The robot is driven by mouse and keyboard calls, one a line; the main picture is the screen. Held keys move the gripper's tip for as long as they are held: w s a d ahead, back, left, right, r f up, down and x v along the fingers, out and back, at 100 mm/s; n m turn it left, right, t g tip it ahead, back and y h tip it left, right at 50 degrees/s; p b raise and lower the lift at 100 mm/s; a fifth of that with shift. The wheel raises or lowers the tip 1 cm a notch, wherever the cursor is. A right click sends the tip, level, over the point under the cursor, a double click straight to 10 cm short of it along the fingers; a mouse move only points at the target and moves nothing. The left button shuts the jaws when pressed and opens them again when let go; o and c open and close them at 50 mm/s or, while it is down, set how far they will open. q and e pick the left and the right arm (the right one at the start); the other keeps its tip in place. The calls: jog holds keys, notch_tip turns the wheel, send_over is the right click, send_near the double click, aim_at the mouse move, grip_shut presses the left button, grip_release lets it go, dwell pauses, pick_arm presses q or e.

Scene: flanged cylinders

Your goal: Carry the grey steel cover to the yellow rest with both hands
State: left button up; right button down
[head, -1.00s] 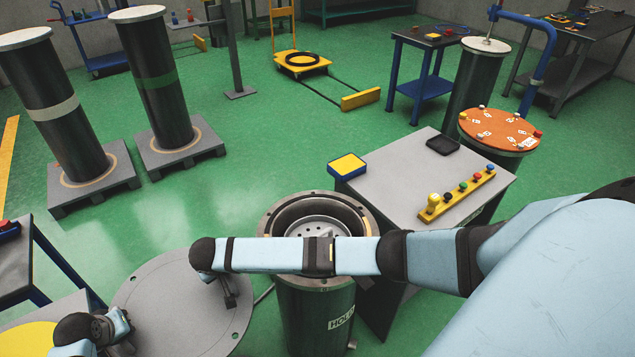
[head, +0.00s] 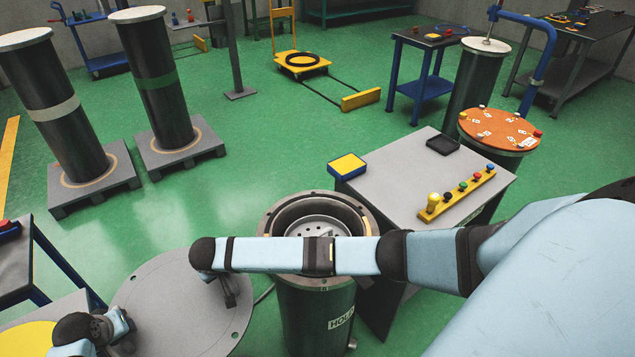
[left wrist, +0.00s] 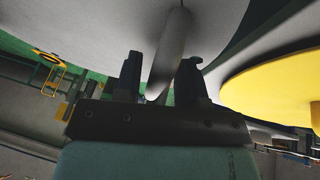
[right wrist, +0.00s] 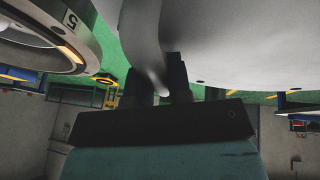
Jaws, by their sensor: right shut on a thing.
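The grey steel cover (head: 175,300) is a wide flat disc left of the open dark cylinder (head: 318,300) in the head view, apart from its mouth. The yellow rest (head: 22,342) shows at the bottom left, and in the left wrist view (left wrist: 285,90) beside the cover. My right gripper (right wrist: 157,85) is shut on one handle (right wrist: 142,35) of the cover. My left gripper (left wrist: 160,80) is at the other handle (left wrist: 172,45); its fingers stand apart on either side of that handle, with a gap showing. My right forearm hides part of the cylinder's mouth.
A grey table (head: 400,190) with a yellow button bar (head: 455,195) stands right of the cylinder. A dark bench (head: 15,265) is at the left edge. Two tall cylinders (head: 55,110) stand on pallets behind. The green floor between is clear.

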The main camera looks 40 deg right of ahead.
pick_arm(q)
jog(key=shift+o, duration=0.7)
jog(key=shift+s+f, duration=0.15)
jog(key=shift+f, duration=0.1)
pick_arm(e)
jog(key=c, duration=1.4)
grip_release()
jog(key=shift+s+f, duration=0.1)
jog(key=shift+f, duration=0.05)
jog(key=shift+c, duration=0.2)
pick_arm(q)
jog(key=shift+r, duration=0.1)
pick_arm(e)
jog(key=o, duration=0.5)
pick_arm(q)
jog(key=shift+d, duration=0.1)
jog(key=shift+r, duration=0.1)
jog(key=shift+s+r+p, duration=0.1)
jog(key=shift+r+p, duration=0.35)
jog(key=shift+p, duration=0.1)
pick_arm(e)
jog(key=shift+r, duration=0.75)
jog(key=shift+r+p, duration=4.05)
pick_arm(q)
jog(key=v, duration=0.6)
